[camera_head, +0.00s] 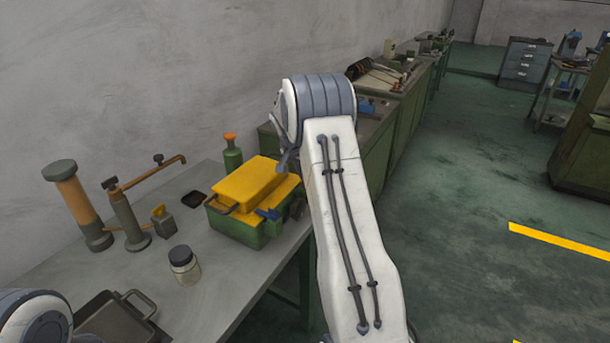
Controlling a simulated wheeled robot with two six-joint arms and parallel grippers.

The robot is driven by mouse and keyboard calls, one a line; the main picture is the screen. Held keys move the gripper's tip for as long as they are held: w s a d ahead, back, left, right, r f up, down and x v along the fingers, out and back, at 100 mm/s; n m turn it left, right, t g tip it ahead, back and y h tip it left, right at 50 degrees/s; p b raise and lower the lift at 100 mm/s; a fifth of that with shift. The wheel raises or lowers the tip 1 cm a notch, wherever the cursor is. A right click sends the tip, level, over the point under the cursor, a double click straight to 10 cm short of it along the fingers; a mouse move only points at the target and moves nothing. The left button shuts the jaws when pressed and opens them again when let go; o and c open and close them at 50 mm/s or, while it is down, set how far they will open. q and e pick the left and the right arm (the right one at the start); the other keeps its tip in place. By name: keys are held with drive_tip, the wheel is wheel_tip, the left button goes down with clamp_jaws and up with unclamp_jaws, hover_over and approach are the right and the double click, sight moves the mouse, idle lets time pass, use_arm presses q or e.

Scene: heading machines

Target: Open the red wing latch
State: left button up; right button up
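I cannot make out a red wing latch in this view. A green box with a yellow lid (248,181) stands on the grey bench, with a dark handle on its left and a small blue piece (268,213) at its front right. My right arm rises in front of the box's right side and hides part of it. A small grey part (285,160) shows below that arm's joint, over the lid's far right corner; I cannot tell if it belongs to my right gripper. My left arm shows only at the lower left corner, its gripper out of view.
On the bench (222,270) are an orange-and-grey cylinder (78,203), a pump-like tool (130,220), a lidded jar (184,265), a dark tray (122,318) and a green bottle (232,156). Green cabinets line the wall behind.

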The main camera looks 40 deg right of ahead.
drive_tip(key=shift+o, duration=0.3)
drive_tip(key=shift+s+f, duration=0.15)
drive_tip(key=shift+f, duration=0.15)
drive_tip(key=shift+r, duration=0.15)
drive_tip(key=shift+r, duration=0.1)
drive_tip(key=b+v, duration=0.1)
drive_tip(key=v, duration=0.9)
drive_tip(key=shift+r, duration=0.1)
